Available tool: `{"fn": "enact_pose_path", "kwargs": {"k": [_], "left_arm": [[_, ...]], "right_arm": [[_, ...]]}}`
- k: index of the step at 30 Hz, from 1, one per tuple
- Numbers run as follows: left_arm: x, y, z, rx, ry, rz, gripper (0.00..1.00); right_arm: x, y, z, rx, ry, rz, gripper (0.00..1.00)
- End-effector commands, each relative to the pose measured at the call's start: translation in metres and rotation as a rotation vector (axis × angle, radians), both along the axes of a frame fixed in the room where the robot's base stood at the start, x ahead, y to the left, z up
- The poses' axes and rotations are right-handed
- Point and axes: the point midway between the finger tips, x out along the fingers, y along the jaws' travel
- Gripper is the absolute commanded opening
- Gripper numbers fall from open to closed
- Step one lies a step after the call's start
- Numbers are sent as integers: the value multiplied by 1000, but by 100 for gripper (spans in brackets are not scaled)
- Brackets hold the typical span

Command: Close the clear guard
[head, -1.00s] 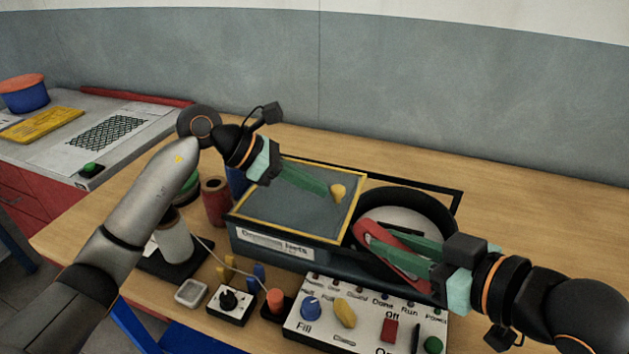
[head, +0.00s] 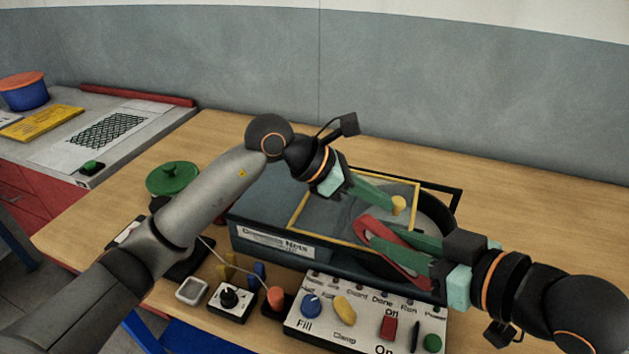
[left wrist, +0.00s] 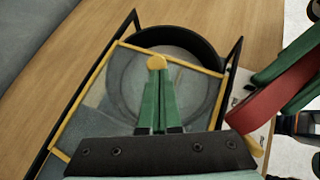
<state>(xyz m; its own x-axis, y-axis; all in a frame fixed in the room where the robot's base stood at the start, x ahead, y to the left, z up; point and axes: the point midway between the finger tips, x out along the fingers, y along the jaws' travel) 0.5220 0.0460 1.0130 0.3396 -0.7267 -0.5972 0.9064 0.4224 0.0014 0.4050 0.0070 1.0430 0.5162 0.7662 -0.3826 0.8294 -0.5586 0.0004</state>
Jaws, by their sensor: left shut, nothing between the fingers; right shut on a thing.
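The clear guard (head: 332,218) is a see-through panel in a yellow frame on top of the dark machine box. It partly covers the round black-rimmed opening (head: 436,200). In the left wrist view the guard (left wrist: 100,108) lies over most of that opening. Its yellow knob (head: 398,204) stands near its right side. My left gripper (head: 388,207) is shut and empty, with its fingertips at the knob; the left wrist view shows them against or just beside it. My right gripper (head: 372,232) is shut on a red flat looped tool (head: 392,266), above the front right of the opening.
A control panel (head: 345,318) with knobs and buttons stands in front of the machine. A small black-knob box (head: 230,302), a grey dish (head: 191,290) and a green-topped spool (head: 172,178) are to the left. The wooden table is clear at the right rear.

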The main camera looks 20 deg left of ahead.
Motion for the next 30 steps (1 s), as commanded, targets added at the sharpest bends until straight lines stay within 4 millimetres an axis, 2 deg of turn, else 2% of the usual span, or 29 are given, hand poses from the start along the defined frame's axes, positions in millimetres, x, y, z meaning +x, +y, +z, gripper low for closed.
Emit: {"fn": "enact_pose_path", "kwargs": {"k": [1,6,12,18,30], "left_arm": [[-1,-15,1,-1,-2,-5,0],[-2,-53,0,-1,0,-2,0],[-2,-78,-1,1,0,0,0],[-3,-86,0,-2,1,1,0],[-3,-86,0,-4,1,-2,0]], "right_arm": [[0,0,0,0,0,0,0],[0,0,-2,0,0,0,0],[0,0,-3,0,0,0,0],[0,0,-3,1,-1,0,0],[0,0,-3,1,-1,0,0]]}}
